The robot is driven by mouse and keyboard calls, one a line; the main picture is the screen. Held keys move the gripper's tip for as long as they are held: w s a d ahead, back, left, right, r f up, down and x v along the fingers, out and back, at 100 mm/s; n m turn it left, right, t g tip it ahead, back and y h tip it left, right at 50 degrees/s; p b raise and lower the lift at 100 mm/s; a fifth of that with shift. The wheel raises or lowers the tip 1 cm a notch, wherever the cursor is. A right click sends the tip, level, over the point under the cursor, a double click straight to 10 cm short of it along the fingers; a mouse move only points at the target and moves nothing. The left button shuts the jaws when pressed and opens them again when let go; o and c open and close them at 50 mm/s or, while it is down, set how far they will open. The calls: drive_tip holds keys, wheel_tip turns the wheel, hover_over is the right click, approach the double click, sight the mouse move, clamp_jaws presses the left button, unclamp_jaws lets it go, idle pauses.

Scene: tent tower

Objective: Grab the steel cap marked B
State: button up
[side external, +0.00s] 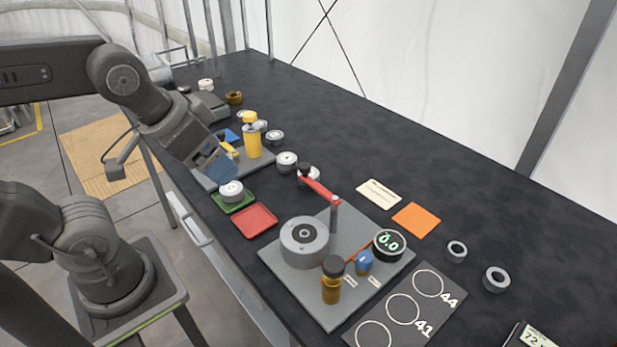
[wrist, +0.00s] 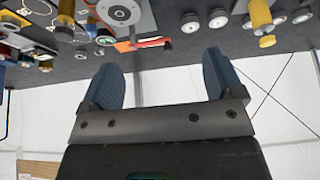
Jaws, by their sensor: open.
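Several steel caps with pale tops stand on the dark table in the side view. One cap (side external: 232,190) sits on a small green tray (side external: 236,205), another cap (side external: 287,160) stands to its right, and a third cap (side external: 275,136) is farther back. Their markings are too small to read, so I cannot tell which is B. My gripper (side external: 214,164) is above the table's near edge, just behind the green tray, with blue fingers. In the wrist view my gripper (wrist: 162,78) shows its fingers wide apart with nothing between them. Caps (wrist: 190,23) appear beyond the fingertips, upside down.
A yellow bottle (side external: 252,138) stands on a grey plate near my gripper. A red tray (side external: 255,220) lies beside the green one. A grey station with a round steel piece (side external: 304,240), red lever (side external: 320,190) and dial (side external: 389,244) is nearer the camera.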

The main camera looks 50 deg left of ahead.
drive_tip(key=w+a+n+g, duration=0.3)
drive_tip(key=w+n, duration=0.7)
drive_tip(key=w, duration=0.4)
drive_tip(key=w+a+f+n+g, duration=0.35)
drive_tip(key=w+f+n, duration=0.45)
drive_tip(key=w, duration=0.3)
drive_tip(key=shift+t, duration=0.45)
wheel_tip(320, 180, down, 8)
drive_tip(key=shift+s+a+r, duration=0.1)
drive_tip(key=shift+w+a+f, duration=0.15)
drive_tip(key=shift+w+f, duration=0.05)
drive_tip(key=shift+f, duration=1.2)
drive_tip(key=shift+w+a+f, duration=0.1)
drive_tip(key=shift+w+f, duration=0.1)
drive_tip(key=shift+f, duration=1.2)
drive_tip(key=c, duration=1.2)
